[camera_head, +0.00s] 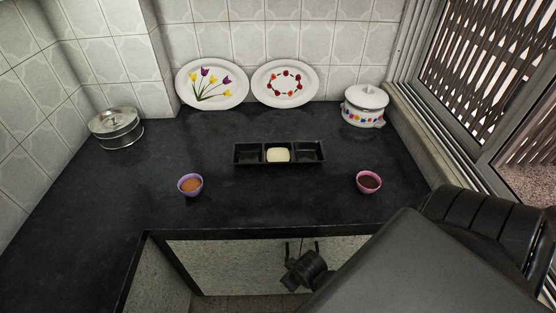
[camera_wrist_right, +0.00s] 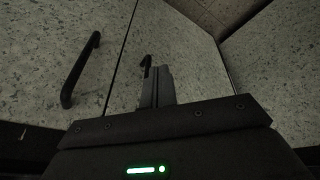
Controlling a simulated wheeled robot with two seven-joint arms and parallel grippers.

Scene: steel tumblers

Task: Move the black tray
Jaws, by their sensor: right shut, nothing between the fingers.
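The black tray (camera_head: 243,161) lies on the dark countertop, near its middle. It has three compartments in a row. The middle one holds a pale, cream-coloured content (camera_head: 278,155); the left and right ones look empty. My right gripper is low in front of the counter, below its front edge and well apart from the tray. In the right wrist view its fingers (camera_wrist_right: 157,86) are together with nothing between them, facing the cabinet doors. My left gripper is not in view.
A purple bowl (camera_head: 190,185) and a pink bowl (camera_head: 369,182) stand front left and right of the tray. A steel pot (camera_head: 117,128), two flowered plates (camera_head: 212,85) (camera_head: 285,84) and a white lidded pot (camera_head: 364,105) stand behind. Cabinet doors (camera_wrist_right: 185,60) have dark handles.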

